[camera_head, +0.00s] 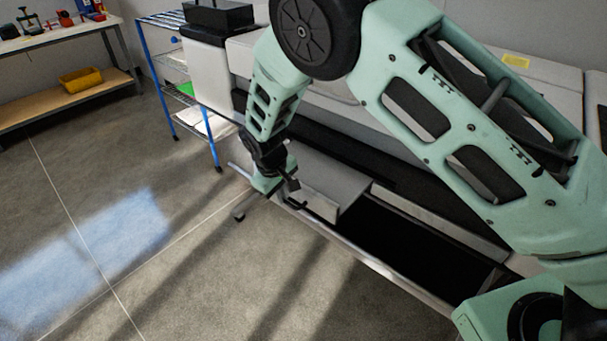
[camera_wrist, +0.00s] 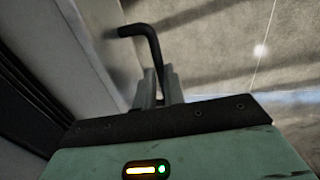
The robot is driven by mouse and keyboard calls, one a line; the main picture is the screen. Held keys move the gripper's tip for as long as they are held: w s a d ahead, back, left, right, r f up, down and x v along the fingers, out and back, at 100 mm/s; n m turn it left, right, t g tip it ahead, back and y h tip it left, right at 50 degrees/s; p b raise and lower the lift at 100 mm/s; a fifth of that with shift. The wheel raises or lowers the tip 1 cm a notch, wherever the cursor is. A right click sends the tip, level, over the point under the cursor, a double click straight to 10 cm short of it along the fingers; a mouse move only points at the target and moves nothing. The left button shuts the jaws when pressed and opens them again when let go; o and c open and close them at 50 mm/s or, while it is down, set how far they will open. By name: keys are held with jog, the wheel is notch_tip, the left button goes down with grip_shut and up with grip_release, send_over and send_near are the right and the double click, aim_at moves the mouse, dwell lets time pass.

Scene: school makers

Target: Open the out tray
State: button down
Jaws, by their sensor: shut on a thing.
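The out tray (camera_head: 374,263) appears to be the long, low metal part along the front of a large light grey machine. Its rim runs diagonally, and a dark space shows behind it in the head view. My gripper (camera_head: 291,184) is at the left end of this part. In the wrist view my gripper (camera_wrist: 160,88) is shut on a black bent handle (camera_wrist: 138,32), with its fingers close together around the bar. The handle stands beside a light grey panel (camera_wrist: 85,40). My own arm covers much of the machine in the head view.
A blue-framed wire rack (camera_head: 160,75) stands left of the machine. A workbench (camera_head: 60,33) with a yellow bin (camera_head: 81,79) on its lower shelf is at the far left. The concrete floor (camera_head: 150,220) in front is clear.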

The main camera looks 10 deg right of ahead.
jog(key=s+a, duration=0.9)
jog(key=a, duration=0.3)
jog(key=shift+s+a, duration=0.15)
jog(key=shift+a, duration=0.2)
jog(key=c, duration=1.5)
grip_release()
notch_tip(320, 180, up, 17)
jog(key=s+a+b, duration=0.1)
jog(key=s+a, duration=0.1)
jog(key=shift+a, duration=0.3)
jog(key=s+d+r+y, duration=0.1)
jog(key=s+d+r, duration=0.1)
jog(key=s+d, duration=0.9)
jog(key=s+d+r+g+y, duration=0.1)
jog(key=s+d+r, duration=0.2)
jog(key=s+d, duration=0.7)
jog(key=shift+s+d+r+p, duration=0.35)
jog(key=shift+d+p, duration=0.05)
